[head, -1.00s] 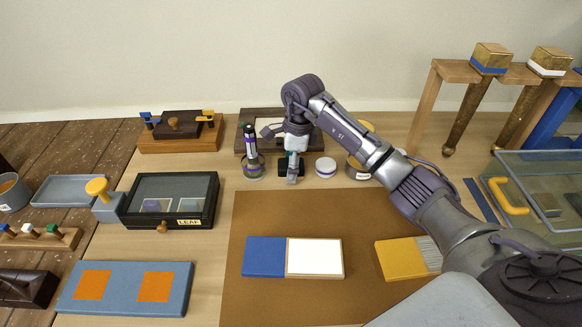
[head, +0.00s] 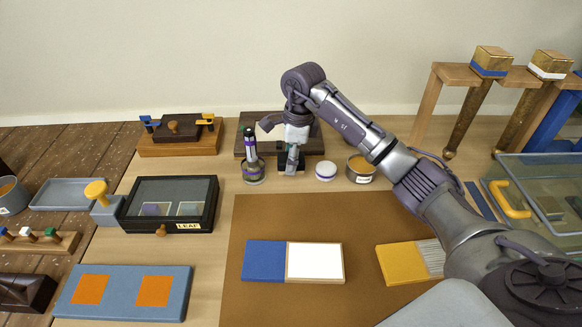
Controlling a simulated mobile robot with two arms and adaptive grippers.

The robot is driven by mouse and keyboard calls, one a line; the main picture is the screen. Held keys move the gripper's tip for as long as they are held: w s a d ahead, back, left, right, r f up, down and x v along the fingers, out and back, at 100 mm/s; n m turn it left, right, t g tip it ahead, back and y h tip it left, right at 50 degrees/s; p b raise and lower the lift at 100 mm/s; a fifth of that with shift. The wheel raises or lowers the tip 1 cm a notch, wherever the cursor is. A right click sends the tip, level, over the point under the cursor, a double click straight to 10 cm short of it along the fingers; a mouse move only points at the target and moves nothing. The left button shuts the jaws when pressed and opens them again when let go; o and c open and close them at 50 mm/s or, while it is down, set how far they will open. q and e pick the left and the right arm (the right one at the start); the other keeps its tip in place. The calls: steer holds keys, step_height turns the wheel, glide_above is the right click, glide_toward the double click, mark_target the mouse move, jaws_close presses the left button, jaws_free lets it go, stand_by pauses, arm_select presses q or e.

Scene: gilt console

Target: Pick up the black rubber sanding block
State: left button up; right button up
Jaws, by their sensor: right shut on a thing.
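The black rubber sanding block (head: 282,163) is at the back of the worktop, between a dark bottle and a small white-lidded jar. My right gripper (head: 292,164) points down over it and is shut on it, with the fingers across its middle. The gripper hides part of the block. I cannot tell whether the block touches the worktop. My left gripper is not in view.
The bottle (head: 252,165) stands close left of the block, and the white-lidded jar (head: 326,171) and an open tin (head: 360,169) stand to the right. A dark wooden board (head: 244,146) lies behind. The brown mat (head: 290,215) has free room in front.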

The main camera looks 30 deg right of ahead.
steer(key=s+d+r+b, duration=0.1)
steer(key=s+d+r, duration=0.6)
steer(key=d, duration=0.2)
steer(key=shift+d+r, duration=0.2)
steer(key=shift+r, duration=0.2)
